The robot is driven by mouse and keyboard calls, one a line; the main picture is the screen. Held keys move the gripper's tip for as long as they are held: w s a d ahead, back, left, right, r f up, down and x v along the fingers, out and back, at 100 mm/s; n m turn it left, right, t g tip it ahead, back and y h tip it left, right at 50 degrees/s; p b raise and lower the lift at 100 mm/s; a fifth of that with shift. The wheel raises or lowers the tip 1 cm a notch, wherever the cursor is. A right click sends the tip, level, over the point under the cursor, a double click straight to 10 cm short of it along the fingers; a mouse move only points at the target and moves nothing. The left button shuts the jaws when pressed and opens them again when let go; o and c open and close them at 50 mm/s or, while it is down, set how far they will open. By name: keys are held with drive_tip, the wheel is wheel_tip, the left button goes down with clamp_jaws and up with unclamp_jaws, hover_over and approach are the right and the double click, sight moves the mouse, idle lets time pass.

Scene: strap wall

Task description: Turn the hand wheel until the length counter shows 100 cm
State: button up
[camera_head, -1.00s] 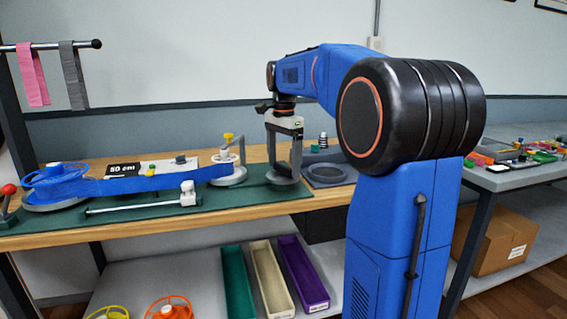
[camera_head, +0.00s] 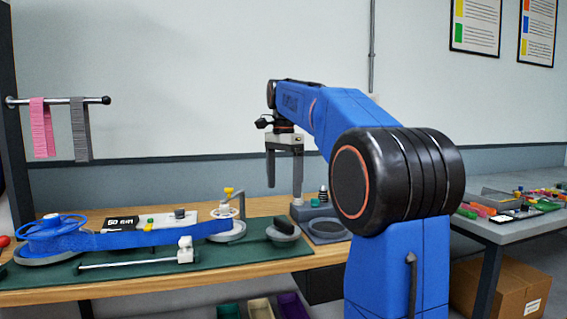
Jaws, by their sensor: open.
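The length counter (camera_head: 122,223) on the white block is blurred; it seems to read 50 cm. A grey disc with a dark raised grip (camera_head: 284,230), which looks like the hand wheel, sits at the right end of the green base plate. My gripper (camera_head: 284,190) hangs above it, pointing down, open with nothing between its fingers. A blue strap (camera_head: 150,240) runs from the blue spool (camera_head: 52,232) at the left to a round grey-white holder (camera_head: 226,230) with a yellow-topped post.
A metal rod with a white slider (camera_head: 185,250) lies along the front of the green plate. A dark fixture (camera_head: 326,228) stands right of the disc. Pink and grey straps (camera_head: 42,128) hang at the left. A side table (camera_head: 510,222) with small parts is at the right.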

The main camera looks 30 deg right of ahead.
wheel_tip(320, 180, up, 6)
hover_over(284, 221)
drive_tip(key=shift+w+r, duration=0.1)
drive_tip(key=shift+r, duration=0.05)
idle(1.9)
drive_tip(key=c, duration=1.5)
wheel_tip(284, 221, down, 17)
drive_tip(key=n, duration=1.8)
clamp_jaws()
